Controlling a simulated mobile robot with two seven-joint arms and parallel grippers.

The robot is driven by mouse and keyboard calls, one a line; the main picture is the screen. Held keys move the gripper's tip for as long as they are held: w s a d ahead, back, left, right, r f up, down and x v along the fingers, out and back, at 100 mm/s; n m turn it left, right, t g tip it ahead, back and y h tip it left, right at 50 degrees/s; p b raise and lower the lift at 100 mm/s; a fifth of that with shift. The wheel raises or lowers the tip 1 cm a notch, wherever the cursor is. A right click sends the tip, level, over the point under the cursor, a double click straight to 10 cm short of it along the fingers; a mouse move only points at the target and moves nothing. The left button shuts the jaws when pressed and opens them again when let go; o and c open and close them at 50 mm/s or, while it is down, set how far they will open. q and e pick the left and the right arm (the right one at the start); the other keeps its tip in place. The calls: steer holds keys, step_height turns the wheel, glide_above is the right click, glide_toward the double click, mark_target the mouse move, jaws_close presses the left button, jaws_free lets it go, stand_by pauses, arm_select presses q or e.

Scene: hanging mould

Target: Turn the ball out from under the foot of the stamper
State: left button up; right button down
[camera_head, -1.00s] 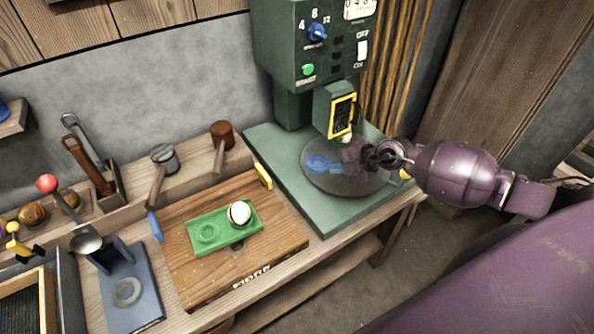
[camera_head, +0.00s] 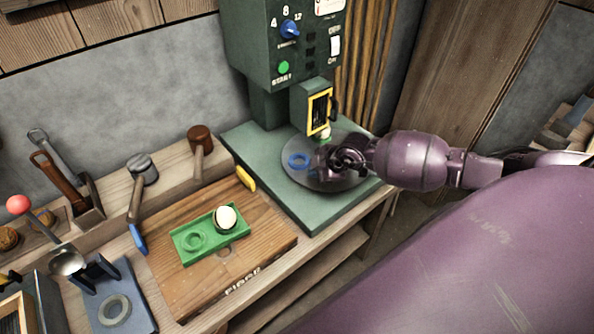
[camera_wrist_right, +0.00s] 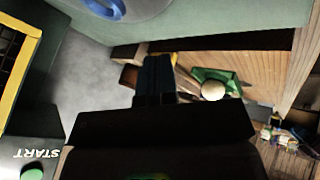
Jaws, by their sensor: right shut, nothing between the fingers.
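The green stamper (camera_head: 258,52) stands at the back, with its yellow-framed foot (camera_head: 319,110) above a round grey turntable (camera_head: 352,182). A small pale ball (camera_head: 325,133) shows just under the foot, at the turntable's far side. A blue ring (camera_head: 299,161) lies on the turntable's left part, and part of it shows in the wrist view (camera_wrist_right: 98,8). My right gripper (camera_head: 325,160) is over the turntable, nearer to me than the ball and right of the ring. My left gripper is out of view.
A green tray (camera_head: 183,243) with a white ball (camera_head: 226,217) sits on a wooden board (camera_head: 260,255) left of the stamper. The stamper's green base has bare space in front.

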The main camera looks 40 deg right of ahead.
mark_target(291, 174)
steer(key=b+x, duration=0.2)
steer(key=x, duration=0.6)
steer(key=shift+w+d+b, duration=0.2)
steer(key=shift+w+b, duration=0.15)
steer(key=shift+w, duration=0.55)
steer(key=shift+w+d+b, duration=0.3)
steer(key=shift+w+b, duration=0.1)
steer(key=shift+w, duration=0.4)
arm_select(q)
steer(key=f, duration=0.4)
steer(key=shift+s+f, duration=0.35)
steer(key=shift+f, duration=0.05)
arm_select(e)
steer(key=shift+w+r, duration=0.1)
steer(key=shift+w, duration=0.15)
